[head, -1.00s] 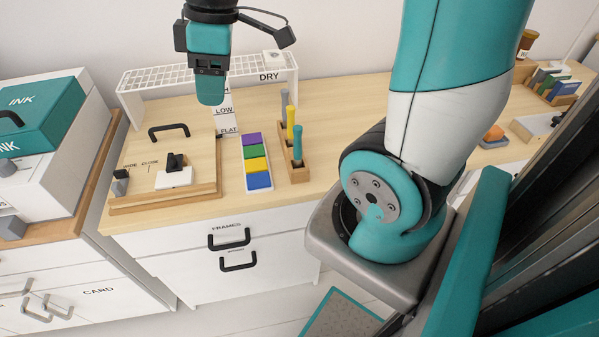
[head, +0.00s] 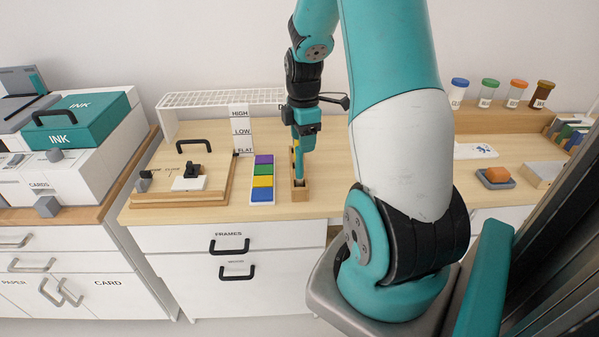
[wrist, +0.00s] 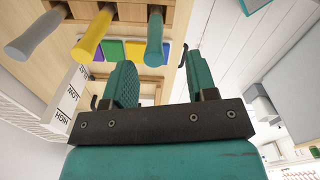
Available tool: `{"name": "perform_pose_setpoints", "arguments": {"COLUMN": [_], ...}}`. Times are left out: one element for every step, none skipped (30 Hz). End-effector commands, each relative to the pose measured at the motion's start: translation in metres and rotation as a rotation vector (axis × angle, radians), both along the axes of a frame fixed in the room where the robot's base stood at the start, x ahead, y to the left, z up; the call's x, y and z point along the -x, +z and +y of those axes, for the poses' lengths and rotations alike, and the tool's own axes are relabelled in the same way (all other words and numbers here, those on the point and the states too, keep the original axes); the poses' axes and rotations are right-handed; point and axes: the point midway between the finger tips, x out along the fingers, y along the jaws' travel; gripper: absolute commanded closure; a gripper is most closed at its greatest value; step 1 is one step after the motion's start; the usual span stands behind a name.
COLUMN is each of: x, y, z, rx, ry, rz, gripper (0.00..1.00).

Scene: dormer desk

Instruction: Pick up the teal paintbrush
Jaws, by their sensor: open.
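The teal paintbrush (wrist: 154,40) stands in a wooden holder (head: 301,196), beside a yellow brush (wrist: 92,37) and a grey brush (wrist: 38,36). In the wrist view its handle end lies in line with the gap between my two teal fingers. My gripper (wrist: 156,62) is open and empty. I cannot tell whether the handle end is inside the gap or just beyond it. In the head view my gripper (head: 304,143) is directly above the holder and hides most of the brushes.
A block of coloured strips (head: 262,180) lies left of the holder. A white wire rack (head: 205,100) stands behind. A wooden board with a black handle (head: 194,146) is at the left. Several capped jars (head: 488,93) stand at the back right.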

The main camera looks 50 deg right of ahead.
Motion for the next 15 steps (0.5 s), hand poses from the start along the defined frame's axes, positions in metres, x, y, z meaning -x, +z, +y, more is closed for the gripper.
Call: {"name": "perform_pose_setpoints", "arguments": {"x": [0.000, 0.000, 0.000, -0.001, -0.001, -0.001, -0.002, -0.002, -0.004, -0.005, -0.007, -0.009, -0.010, -0.010, -0.010], "y": [-0.007, -0.011, -0.014, -0.016, -0.017, -0.019, -0.021, -0.024, -0.028, -0.033, -0.038, -0.044, -0.049, -0.053, -0.059], "z": [0.001, 0.001, 0.001, 0.001, 0.001, 0.001, 0.001, 0.002, 0.002, 0.002, 0.002, 0.002, 0.002, 0.002, 0.002], "rx": [-0.001, -0.002, -0.001, 0.000, 0.000, 0.000, -0.001, -0.001, -0.001, -0.003, -0.003, -0.003, -0.002, -0.002, -0.002], "ry": [0.001, 0.001, 0.001, 0.002, 0.002, 0.002, 0.003, 0.003, 0.003, 0.004, 0.004, 0.003, 0.003, 0.002, 0.002], "rz": [0.002, 0.002, 0.002, 0.000, 0.000, 0.000, 0.001, 0.002, 0.002, 0.002, 0.003, 0.002, 0.003, 0.002, 0.002], "gripper": [0.48, 0.48, 0.48, 0.48, 0.48, 0.48, 0.48, 0.48, 0.48, 0.48, 0.48, 0.48, 0.48, 0.48, 0.48]}}
